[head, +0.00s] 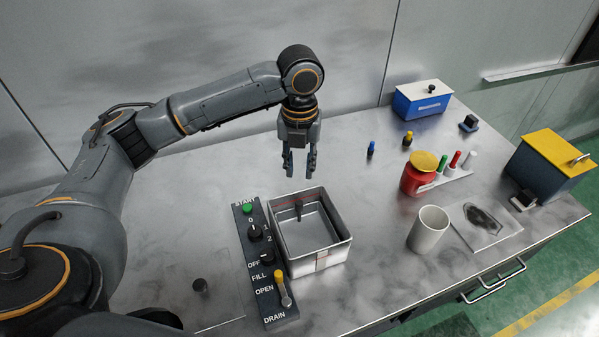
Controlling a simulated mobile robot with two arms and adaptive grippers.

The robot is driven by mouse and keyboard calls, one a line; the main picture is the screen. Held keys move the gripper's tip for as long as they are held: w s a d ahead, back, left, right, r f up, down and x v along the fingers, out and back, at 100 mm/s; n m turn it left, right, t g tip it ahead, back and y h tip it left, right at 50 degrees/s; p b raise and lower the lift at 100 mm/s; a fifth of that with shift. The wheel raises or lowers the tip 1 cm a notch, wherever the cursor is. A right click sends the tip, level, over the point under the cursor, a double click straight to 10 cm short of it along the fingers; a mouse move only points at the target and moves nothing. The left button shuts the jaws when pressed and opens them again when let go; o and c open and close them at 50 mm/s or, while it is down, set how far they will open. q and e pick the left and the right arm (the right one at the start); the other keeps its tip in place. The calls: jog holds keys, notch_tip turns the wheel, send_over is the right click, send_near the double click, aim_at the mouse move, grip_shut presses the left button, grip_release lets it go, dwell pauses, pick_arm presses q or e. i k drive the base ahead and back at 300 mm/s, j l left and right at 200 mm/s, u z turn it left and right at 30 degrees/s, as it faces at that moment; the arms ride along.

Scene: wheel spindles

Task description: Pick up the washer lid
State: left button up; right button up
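A small dark knob (200,285) stands on the table at the lower left. Faint straight edges around it look like a clear flat panel lying on the table, which appears to be the washer lid (222,318). The washer is an open square metal basin (340,252) with a dark control panel (262,285) on its left side. My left gripper (300,172) points down above the table at the basin's back edge. Its fingers are apart with nothing between them. It is well away from the knob, up and to the right. My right gripper is not in view.
A white cup (428,229), a red jar with yellow lid (419,174), and a rack of coloured vials (455,168) stand to the right. A blue box (422,99) and a yellow-topped box (551,166) are farther back. The table left of the control panel is mostly clear.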

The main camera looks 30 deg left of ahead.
aim_at(204, 293)
jog(key=k+l, duration=0.5)
jog(key=k, duration=0.2)
jog(key=k+l, duration=0.5)
jog(key=k, duration=0.15)
